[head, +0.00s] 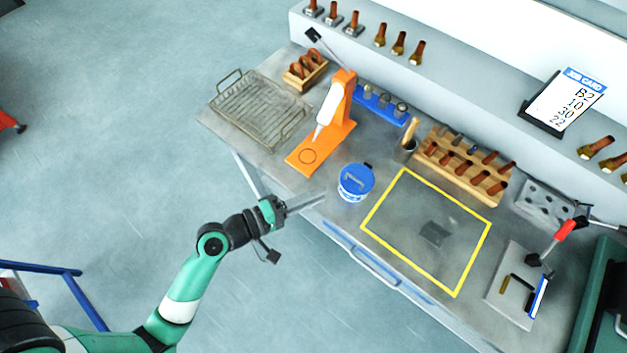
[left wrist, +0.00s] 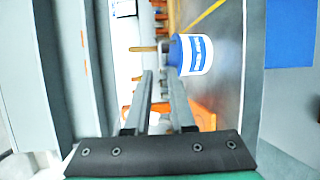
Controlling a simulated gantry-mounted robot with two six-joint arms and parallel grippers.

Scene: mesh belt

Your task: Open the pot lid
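The pot is a small white tub (head: 354,195) with a blue label, standing upright near the front edge of the bench. Its blue lid (head: 357,177) sits on top. My left gripper (head: 322,198) is just left of the pot in the head view, its fingers pointing toward it. In the left wrist view the pot (left wrist: 197,54) appears sideways beyond the fingertips, with the blue lid (left wrist: 174,52) on its left side. My left gripper (left wrist: 160,72) has a gap between its fingers and holds nothing. My right gripper is not in view.
An orange stand (head: 336,131) holding a white bottle is behind the pot. A wire basket (head: 303,128) lies at the bench's left end. A yellow-outlined area (head: 400,255) with a dark patch is right of the pot. A wooden rack (head: 470,185) stands behind that.

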